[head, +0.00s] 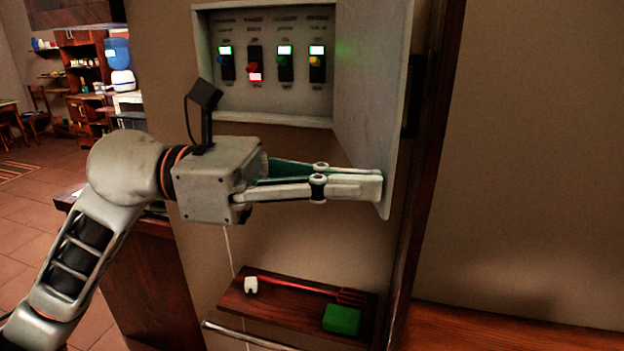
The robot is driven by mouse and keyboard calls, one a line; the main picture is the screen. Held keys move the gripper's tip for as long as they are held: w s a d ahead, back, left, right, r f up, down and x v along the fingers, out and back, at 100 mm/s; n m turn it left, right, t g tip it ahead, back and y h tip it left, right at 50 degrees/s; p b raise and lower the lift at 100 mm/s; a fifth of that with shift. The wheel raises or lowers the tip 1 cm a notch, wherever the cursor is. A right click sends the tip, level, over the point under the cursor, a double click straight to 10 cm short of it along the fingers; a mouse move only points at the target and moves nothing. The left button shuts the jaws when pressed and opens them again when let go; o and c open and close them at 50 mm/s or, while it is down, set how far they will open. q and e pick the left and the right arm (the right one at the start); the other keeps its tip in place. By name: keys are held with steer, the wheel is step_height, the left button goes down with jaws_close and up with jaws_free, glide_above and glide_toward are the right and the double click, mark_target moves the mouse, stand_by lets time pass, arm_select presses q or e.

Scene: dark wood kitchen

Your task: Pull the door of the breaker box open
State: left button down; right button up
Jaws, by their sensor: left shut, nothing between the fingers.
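The breaker box (203,55) is a grey box on the wall at the top middle of the head view. Its door (372,85) stands open, swung out on the right side. Inside are several switches with lit green labels and one red label. My left gripper (381,186) is shut and empty. Its fingertips are at the lower part of the open door, near its outer edge; I cannot tell whether they touch it. My right gripper is not in view.
A small wooden shelf (262,302) below the box holds a green block (341,319), a red fork-like tool (300,285) and a small white object (251,285). A dark wooden post (425,200) stands right of the door. Open floor lies far left.

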mark_target(391, 184)
arm_select(q)
steer(key=shift+w+d, duration=0.1)
steer(key=shift+d, duration=2)
steer(key=shift+a, duration=0.15)
